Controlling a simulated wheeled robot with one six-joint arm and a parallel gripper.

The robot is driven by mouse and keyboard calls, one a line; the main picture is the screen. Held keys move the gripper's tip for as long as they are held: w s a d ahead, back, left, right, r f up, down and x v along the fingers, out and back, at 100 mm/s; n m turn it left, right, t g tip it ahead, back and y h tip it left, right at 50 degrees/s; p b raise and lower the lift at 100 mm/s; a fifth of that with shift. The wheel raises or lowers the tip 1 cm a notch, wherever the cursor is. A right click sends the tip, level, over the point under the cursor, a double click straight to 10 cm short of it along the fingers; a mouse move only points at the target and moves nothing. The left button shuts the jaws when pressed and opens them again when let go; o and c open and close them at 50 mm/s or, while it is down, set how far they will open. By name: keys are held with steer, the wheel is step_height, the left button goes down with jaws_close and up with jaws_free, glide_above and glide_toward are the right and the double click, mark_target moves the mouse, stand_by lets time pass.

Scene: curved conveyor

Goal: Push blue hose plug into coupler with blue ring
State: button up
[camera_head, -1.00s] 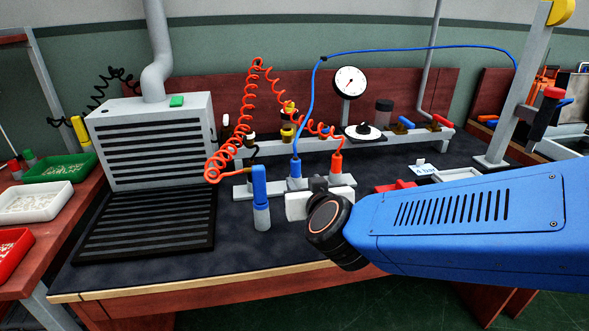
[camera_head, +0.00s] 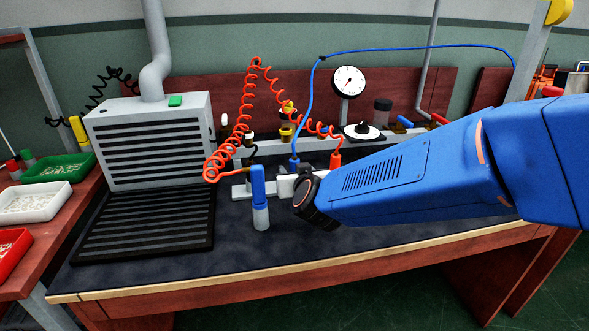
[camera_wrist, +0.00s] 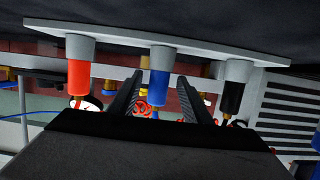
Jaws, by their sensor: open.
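The blue hose plug (camera_head: 295,163) stands in a holder on the pale rail behind my wrist, with its blue hose rising from it. In the wrist view, which is upside down, the blue plug (camera_wrist: 159,85) appears between the two black fingers of my gripper (camera_wrist: 160,76). The fingers are open with gaps on both sides; how far they are from it in depth is unclear. In the head view the fingers are hidden by my wrist. Couplers sit on the grey manifold (camera_head: 372,146); one with a yellow ring (camera_head: 287,132) shows. I cannot make out a blue ring clearly.
A red plug (camera_head: 336,159) stands right of the blue one; a black plug (camera_wrist: 232,98) is on its other side. A blue-and-grey upright tool (camera_head: 259,190) stands in front of the rail. A grey vented box (camera_head: 150,140) is at left. The front of the bench is clear.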

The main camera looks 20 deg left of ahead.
mark_target(292, 166)
steer(key=shift+x, duration=2.6)
steer(key=shift+d, duration=0.1)
jaws_close()
